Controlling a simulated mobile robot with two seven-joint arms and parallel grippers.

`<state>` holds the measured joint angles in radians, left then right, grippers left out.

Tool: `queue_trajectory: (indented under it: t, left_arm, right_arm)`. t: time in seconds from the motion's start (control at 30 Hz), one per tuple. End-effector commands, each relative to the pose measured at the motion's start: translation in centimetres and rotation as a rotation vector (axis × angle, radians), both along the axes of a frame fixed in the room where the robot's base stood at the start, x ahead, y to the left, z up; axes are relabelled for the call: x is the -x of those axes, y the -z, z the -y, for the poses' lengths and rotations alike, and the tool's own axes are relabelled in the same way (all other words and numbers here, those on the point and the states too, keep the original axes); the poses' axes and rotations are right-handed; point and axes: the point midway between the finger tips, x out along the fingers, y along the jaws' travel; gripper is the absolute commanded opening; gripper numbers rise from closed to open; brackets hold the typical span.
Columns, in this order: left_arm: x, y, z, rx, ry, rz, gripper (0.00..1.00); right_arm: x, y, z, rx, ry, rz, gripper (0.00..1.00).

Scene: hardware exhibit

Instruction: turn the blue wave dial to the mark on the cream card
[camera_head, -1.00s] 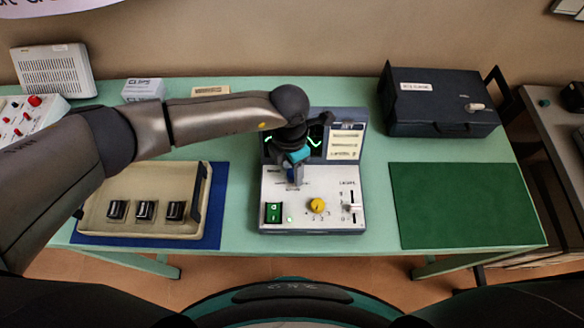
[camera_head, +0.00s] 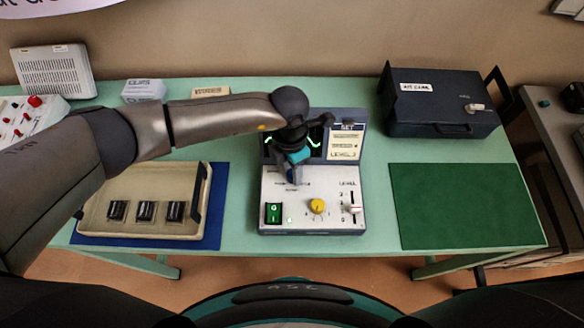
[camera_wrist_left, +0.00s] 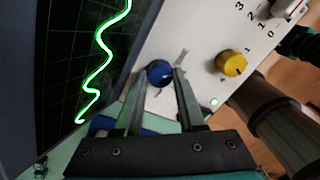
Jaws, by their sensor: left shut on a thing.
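The blue wave dial (camera_wrist_left: 160,73) is a round knob on the pale panel of the exhibit console (camera_head: 330,222). My left gripper (camera_wrist_left: 161,80) is shut on it, one finger on each side, reaching down from above. In the head view the left gripper (camera_head: 293,178) and wrist hide most of the dial. The cream card (camera_head: 345,146) stands upright at the back right of the console; its small print is too blurred to read. The dark screen beside it shows a green wave (camera_wrist_left: 98,65). My right gripper is not in view.
On the panel are a yellow knob (camera_head: 317,205), a green switch (camera_head: 273,212) and a level slider (camera_head: 352,209). A beige tray (camera_head: 145,229) with black blocks lies left, a dark case (camera_head: 438,112) back right. The green mat (camera_head: 450,205) is bare.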

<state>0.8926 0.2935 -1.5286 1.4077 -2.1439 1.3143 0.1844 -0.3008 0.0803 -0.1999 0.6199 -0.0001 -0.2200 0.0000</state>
Motion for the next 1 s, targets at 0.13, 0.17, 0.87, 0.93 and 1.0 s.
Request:
queue_trajectory:
  t: [0.13,0.17,0.87,0.93,1.0]
  left_arm:
    - [0.0,0.0,0.0,0.0,0.019,0.0,0.0]
    - [0.0,0.0,0.0,0.0,0.027,0.0,0.0]
    - [-0.2,0.3,0.1,0.0,0.534,0.001,0.0]
    - [-0.2,0.2,0.1,0.0,0.585,0.003,0.0]
    - [-0.2,0.2,0.1,0.0,0.629,0.002,0.0]
  right_arm:
    - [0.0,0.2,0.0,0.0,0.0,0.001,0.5]
    - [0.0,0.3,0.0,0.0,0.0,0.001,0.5]
    - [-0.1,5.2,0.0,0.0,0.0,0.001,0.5]
    - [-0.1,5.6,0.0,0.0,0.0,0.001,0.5]
    - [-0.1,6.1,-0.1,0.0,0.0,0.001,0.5]
